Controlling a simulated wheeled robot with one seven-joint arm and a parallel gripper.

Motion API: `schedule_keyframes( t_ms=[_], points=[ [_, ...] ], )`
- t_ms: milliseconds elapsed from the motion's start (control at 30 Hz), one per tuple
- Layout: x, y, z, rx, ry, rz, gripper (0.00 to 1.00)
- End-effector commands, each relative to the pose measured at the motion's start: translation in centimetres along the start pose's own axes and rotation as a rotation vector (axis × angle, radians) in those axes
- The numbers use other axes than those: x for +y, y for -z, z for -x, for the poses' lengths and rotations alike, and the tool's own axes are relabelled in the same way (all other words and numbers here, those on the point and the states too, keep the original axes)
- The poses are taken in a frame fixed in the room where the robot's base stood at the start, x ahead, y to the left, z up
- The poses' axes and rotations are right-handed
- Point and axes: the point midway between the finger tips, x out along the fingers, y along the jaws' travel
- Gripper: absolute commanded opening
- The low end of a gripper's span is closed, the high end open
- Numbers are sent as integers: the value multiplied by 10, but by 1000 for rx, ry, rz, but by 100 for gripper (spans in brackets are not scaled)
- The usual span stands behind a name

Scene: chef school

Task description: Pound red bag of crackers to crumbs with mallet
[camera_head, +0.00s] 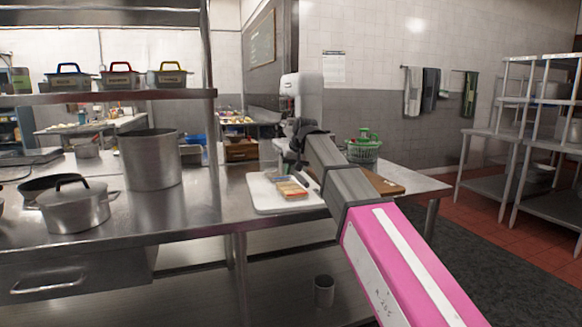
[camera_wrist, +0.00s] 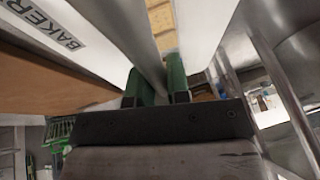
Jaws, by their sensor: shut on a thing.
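A small orange-red pack (camera_head: 291,188), probably the bag of crackers, lies on a white cutting board (camera_head: 262,198) on the steel table. A pale yellow pack (camera_wrist: 163,28) shows beyond my fingers in the wrist view. My gripper (camera_head: 297,135) is above the back of the board, higher than the packs and apart from them. In the wrist view its green fingers (camera_wrist: 158,88) are closed around a long grey bar (camera_wrist: 143,35), probably the mallet's handle. The mallet's head cannot be made out.
A tall steel pot (camera_head: 151,160) and a lidded pot (camera_head: 76,207) stand on the table left of the board. A brown board (camera_head: 384,183) and a green basket (camera_head: 364,147) are to the right. A shelf post (camera_head: 209,90) rises left of the cutting board.

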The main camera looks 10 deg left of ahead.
Motion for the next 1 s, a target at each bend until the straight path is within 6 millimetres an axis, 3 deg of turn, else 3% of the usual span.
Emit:
schedule_keyframes(
  t_ms=[467, 833, 1000],
  points=[
    [0, 0, -2, 1, 0, 0, 0],
    [7, -14, -33, 0, 0, 0, 0],
    [7, -13, -32, 1, 0, 0, 0]
  ],
)
